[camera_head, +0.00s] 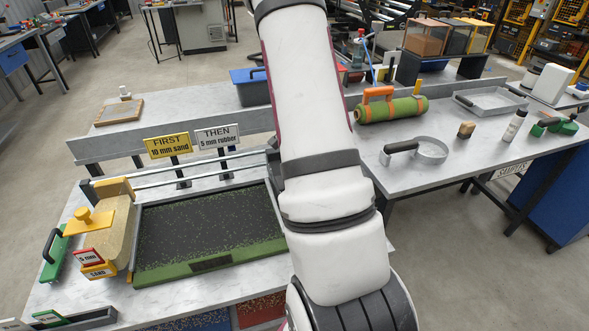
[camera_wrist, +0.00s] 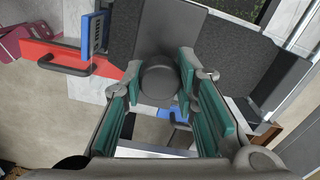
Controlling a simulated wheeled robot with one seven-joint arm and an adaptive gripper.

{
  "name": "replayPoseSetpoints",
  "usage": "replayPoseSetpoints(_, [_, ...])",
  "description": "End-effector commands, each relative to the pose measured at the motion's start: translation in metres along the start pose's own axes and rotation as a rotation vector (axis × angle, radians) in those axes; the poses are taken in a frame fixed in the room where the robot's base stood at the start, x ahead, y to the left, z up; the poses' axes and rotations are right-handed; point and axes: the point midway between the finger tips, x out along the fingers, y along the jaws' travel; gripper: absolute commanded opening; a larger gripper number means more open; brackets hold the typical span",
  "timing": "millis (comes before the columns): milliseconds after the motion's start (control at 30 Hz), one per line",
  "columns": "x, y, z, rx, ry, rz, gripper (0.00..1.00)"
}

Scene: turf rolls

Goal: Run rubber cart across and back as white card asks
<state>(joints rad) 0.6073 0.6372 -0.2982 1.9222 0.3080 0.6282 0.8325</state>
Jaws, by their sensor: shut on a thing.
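In the wrist view my gripper (camera_wrist: 159,84) has its teal pads on both sides of the round black knob (camera_wrist: 158,78) of a dark grey cart (camera_wrist: 222,45), which appears to be the rubber cart. My arm hides this cart and my gripper in the head view. The white card (camera_head: 218,137) reads "THEN 5 mm rubber". A yellow card (camera_head: 168,146) beside it reads "FIRST 10 mm sand". The turf tray (camera_head: 205,262) has a green front rim and a dark, green-flecked surface. The sand cart (camera_head: 108,236), with a yellow knob, sits at the tray's left end.
Metal rails (camera_head: 215,164) run along the tray's back. A green plate with a black handle (camera_head: 52,250) lies left of the sand cart. In the wrist view a red plate (camera_wrist: 65,62) with a black handle sticks out by the dark cart. A green turf roll (camera_head: 400,108) lies on the right table.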

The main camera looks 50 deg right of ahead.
Motion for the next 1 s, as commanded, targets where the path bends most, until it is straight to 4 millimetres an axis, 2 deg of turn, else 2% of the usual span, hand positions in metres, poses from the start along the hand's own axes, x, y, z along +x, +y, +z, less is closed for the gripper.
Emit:
replayPoseSetpoints(33, [0.000,0.002,-0.005,0.004,0.007,0.001,0.00])
replayPoseSetpoints(233, [-0.001,0.003,-0.007,0.006,0.009,0.001,0.00])
replayPoseSetpoints(267, [0.000,0.003,-0.007,0.006,0.009,0.001,0.29])
replayPoseSetpoints(333, [-0.001,0.002,-0.007,0.006,0.009,0.000,0.45])
replayPoseSetpoints(367, [-0.001,0.002,-0.006,0.006,0.008,0.000,0.47])
replayPoseSetpoints(633, [-0.001,0.001,-0.004,0.004,0.005,0.000,0.47])
replayPoseSetpoints(767, [-0.007,0.001,-0.004,0.003,0.005,-0.001,0.47])
replayPoseSetpoints(1000, [-0.049,0.000,-0.004,0.003,0.007,-0.005,0.47])
